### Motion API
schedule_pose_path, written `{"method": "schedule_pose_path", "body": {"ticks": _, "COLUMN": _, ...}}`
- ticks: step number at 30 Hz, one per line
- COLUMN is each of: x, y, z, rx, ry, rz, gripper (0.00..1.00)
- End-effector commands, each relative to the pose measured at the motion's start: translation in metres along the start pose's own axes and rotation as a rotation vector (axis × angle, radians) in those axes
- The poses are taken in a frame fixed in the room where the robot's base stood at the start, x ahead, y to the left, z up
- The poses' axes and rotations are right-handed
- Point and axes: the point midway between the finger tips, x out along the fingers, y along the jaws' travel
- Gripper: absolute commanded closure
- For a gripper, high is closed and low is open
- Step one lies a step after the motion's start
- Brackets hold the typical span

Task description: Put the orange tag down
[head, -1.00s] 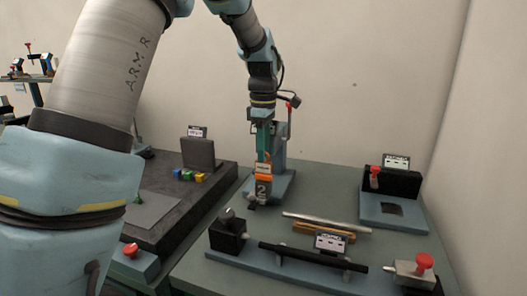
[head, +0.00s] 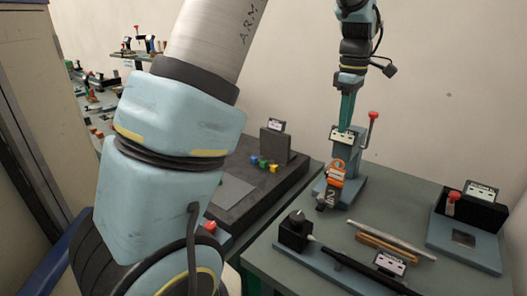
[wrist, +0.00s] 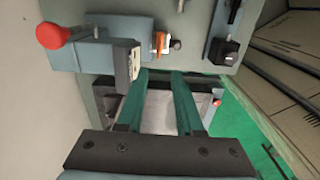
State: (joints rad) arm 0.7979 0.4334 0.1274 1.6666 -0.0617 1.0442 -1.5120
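The orange tag (head: 337,172) sits at the front of a blue fixture (head: 352,190), above a grey part marked 2 (head: 329,196). In the wrist view the tag (wrist: 158,42) shows as a small orange and white piece beyond my fingertips. My gripper (head: 344,124) is above and behind the tag in the head view, apart from it. The wrist view shows its two green fingers (wrist: 161,76) spread, with nothing between them. How the tag is supported is too small to tell.
The fixture's red-knobbed lever (head: 373,117) stands close right of my gripper. A labelled block (wrist: 133,62) is near my fingers. Rods (head: 390,240) lie on the green table, with a black fixture (head: 470,212) at right. Coloured blocks (head: 264,163) are on the dark bench left.

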Motion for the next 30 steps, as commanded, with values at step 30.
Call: {"method": "schedule_pose_path", "body": {"ticks": 30, "x": 0.082, "y": -0.284, "z": -0.166, "rx": 0.961, "ry": 0.127, "rz": 0.069, "gripper": 0.64}}
